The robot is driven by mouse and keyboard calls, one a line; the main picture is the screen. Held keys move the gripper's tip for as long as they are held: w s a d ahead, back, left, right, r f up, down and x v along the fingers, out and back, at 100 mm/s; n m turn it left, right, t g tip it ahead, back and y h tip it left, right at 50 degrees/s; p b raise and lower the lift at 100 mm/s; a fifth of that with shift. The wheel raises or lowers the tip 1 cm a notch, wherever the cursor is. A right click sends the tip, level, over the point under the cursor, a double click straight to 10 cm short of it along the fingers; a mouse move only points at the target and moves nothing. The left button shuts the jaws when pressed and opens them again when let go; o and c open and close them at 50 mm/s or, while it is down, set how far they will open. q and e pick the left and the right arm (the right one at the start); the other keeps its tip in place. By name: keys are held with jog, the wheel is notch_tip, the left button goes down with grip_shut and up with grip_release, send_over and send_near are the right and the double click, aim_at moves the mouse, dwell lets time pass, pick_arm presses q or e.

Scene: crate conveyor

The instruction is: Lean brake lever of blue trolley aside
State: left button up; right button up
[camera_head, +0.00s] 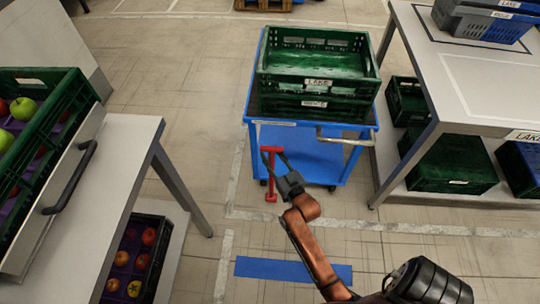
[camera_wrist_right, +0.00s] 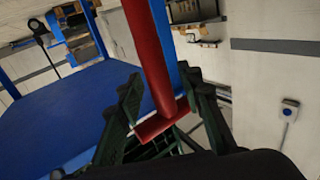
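The blue trolley (camera_head: 318,155) stands ahead at the middle of the head view. Its red brake lever (camera_head: 271,184) stands roughly upright at the trolley's near left corner, with a short crossbar on top. My right gripper (camera_head: 274,158) is at the top of the lever. In the right wrist view the red lever (camera_wrist_right: 150,55) runs between the two dark fingers (camera_wrist_right: 160,85), with its crossbar close to the palm. The fingers are spread, with a gap seen beside the lever. Whether one finger touches it I cannot tell. My left gripper is not in view.
Stacked green crates (camera_head: 317,88) sit on the trolley, above its grey handle bar (camera_head: 345,141). A grey table (camera_head: 480,75) stands right, with crates beneath it. A fruit table (camera_head: 95,190) stands left. A blue floor strip (camera_head: 293,271) lies in front; the floor around it is clear.

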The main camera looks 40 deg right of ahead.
grip_shut()
dwell(0.4)
